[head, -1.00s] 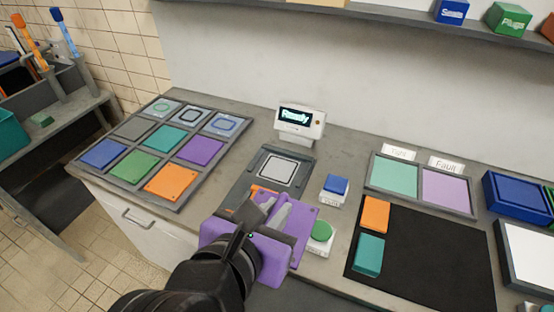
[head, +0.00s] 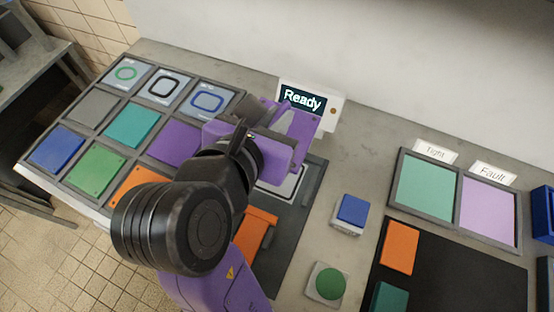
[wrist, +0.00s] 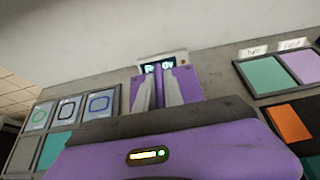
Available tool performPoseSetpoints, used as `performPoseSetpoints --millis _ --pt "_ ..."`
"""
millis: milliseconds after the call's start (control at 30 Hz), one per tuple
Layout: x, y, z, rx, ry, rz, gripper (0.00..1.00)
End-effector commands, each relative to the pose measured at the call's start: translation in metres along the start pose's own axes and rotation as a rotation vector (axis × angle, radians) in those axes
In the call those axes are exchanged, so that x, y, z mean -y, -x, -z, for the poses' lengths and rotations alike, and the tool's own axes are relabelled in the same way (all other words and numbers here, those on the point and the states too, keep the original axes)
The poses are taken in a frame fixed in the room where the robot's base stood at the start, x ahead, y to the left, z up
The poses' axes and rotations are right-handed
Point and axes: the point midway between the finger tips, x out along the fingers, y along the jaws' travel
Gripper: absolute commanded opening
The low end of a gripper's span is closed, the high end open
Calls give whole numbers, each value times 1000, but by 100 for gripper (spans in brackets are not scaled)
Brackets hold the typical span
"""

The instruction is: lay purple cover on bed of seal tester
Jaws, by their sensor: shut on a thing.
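My gripper (head: 285,122) is shut on the purple cover (head: 304,128), a flat plate with small holes near its corners. The cover is held tilted above the far part of the seal tester, overlapping its display in the picture. In the wrist view the cover (wrist: 191,84) shows around the fingers (wrist: 158,90). The seal tester has a dark base (head: 308,215), a white display (head: 331,112) reading "Ready" and an orange part at its front (head: 262,222). Its bed (head: 290,190) shows a pale square with a dark outline, partly hidden by my gripper.
A sectioned tray (head: 118,92) at left holds coloured plates and ring seals, including a purple plate (head: 174,143). Blue (head: 352,209) and green (head: 330,283) buttons stand right of the tester. Beyond are Tight (head: 425,187) and Fault (head: 487,208) bays and a black mat (head: 450,280).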

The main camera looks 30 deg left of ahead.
Motion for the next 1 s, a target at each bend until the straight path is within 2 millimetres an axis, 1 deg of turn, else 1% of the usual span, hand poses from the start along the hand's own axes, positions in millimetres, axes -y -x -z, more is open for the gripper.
performPoseSetpoints --millis 500,600,700,933,1000 --pt "0 -55 103 -1 7 0 0" --pt "0 -64 118 -1 4 0 0" --pt "0 -70 129 1 2 -1 0" --pt "0 -76 140 1 1 -1 0" --pt "0 -81 148 0 4 -1 0"
